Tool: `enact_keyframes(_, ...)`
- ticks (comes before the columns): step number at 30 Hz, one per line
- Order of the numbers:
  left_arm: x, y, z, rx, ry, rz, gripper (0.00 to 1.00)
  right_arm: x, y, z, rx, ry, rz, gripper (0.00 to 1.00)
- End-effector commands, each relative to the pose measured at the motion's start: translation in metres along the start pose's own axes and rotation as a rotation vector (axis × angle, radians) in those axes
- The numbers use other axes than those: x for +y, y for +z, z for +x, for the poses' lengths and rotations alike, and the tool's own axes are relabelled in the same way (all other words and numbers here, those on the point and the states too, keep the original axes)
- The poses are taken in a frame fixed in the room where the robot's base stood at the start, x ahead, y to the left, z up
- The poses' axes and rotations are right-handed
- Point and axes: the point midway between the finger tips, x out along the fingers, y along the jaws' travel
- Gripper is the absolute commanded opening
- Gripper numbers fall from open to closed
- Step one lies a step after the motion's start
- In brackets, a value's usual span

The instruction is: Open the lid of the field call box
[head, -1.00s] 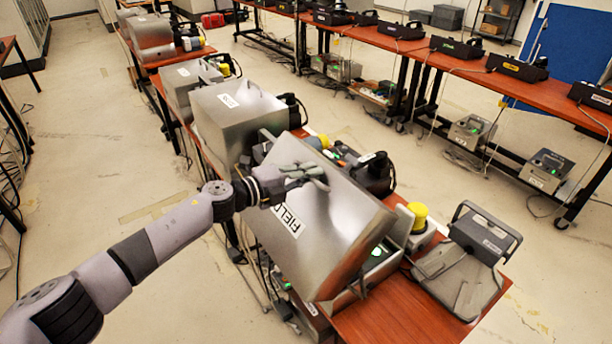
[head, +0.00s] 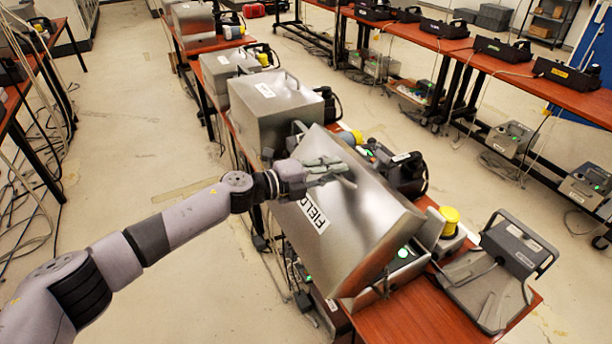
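The field call box stands on the near table. Its large silver lid (head: 355,235), with a "FIELD" label, is swung up and tilted, its broad face toward me. The lower body (head: 405,262) with a lit green light shows beyond the lid's right edge; most of it is hidden by the lid. My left gripper (head: 335,172) is at the upper part of the lid, its fingers lying against or just over the face. I cannot tell whether they touch it or how far apart they are. My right gripper is not in view.
Another closed silver box (head: 272,110) stands close behind the lid. A black handset (head: 405,175) and a yellow-capped device (head: 449,222) are to the right. A grey device with a handle (head: 508,250) sits at the table's right end.

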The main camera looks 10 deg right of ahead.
Motion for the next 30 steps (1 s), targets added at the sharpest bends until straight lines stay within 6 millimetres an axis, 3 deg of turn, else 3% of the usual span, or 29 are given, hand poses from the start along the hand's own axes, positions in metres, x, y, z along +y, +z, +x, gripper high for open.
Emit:
enact_keyframes(6, 0.000, 0.002, -0.047, -0.003, 0.000, 0.001, 0.18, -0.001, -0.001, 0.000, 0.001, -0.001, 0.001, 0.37)
enact_keyframes(13, -0.001, 0.001, -0.082, -0.002, -0.002, 0.000, 0.18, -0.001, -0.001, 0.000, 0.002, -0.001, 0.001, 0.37)
enact_keyframes(30, -0.006, 0.000, -0.095, -0.001, -0.005, 0.000, 0.18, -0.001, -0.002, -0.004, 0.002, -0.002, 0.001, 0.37)
